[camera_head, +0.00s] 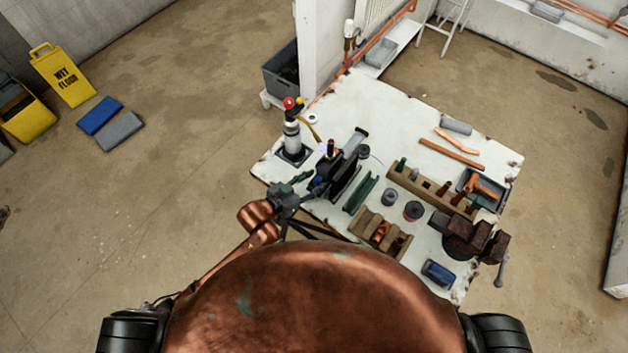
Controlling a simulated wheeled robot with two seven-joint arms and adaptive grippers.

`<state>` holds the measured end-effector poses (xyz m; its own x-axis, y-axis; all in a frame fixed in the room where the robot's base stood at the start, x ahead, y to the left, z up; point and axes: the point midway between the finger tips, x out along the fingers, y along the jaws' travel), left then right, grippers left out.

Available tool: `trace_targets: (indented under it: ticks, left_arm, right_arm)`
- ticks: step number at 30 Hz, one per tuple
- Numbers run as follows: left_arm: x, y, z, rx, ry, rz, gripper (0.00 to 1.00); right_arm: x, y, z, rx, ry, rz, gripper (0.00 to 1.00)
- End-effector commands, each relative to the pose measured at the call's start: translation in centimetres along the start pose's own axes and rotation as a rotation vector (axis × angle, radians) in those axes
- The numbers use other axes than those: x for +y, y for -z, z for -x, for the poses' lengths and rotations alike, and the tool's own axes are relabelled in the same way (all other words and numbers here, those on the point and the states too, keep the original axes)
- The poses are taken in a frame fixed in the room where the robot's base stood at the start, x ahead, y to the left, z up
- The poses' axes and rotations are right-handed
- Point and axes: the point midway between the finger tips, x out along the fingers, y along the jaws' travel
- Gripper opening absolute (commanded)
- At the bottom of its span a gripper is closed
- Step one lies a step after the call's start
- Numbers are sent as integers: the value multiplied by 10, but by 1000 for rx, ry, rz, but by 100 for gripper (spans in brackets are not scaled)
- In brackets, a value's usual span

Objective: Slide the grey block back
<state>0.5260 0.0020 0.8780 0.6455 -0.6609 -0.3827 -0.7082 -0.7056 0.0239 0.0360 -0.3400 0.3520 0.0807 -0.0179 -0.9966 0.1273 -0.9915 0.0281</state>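My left gripper (302,190) reaches in over the left edge of the white worktable (390,108). It is beside the near-left end of a dark grey and black block-like fixture (345,172). The fingers are small and dark against the fixture, so I cannot tell whether they touch it or are open or shut. I cannot make out a separate grey block on this fixture. A flat grey slab (121,131) lies on the floor at the left, far from the gripper. My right gripper is not in view.
A gas cylinder with a red knob (292,132) stands just beyond the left gripper. A green angle piece (361,193), a wooden tool rack (430,190) and a dark vise (470,240) crowd the near half. The table's far middle is mostly clear.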

Motion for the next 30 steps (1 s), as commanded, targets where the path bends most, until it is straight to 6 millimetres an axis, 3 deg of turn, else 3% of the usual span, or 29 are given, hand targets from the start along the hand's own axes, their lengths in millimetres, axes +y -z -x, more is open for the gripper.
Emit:
trace_targets:
  ticks: [9, 25, 30]
  left_arm:
    - [0, 0, -3, 0, 0, 0, 38]
    - [0, 0, -2, 0, 0, 0, 1]
    - [0, 0, -2, 0, 0, 0, 0]
  right_arm:
    - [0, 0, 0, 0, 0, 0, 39]
    - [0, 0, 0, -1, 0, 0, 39]
    - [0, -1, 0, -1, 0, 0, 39]
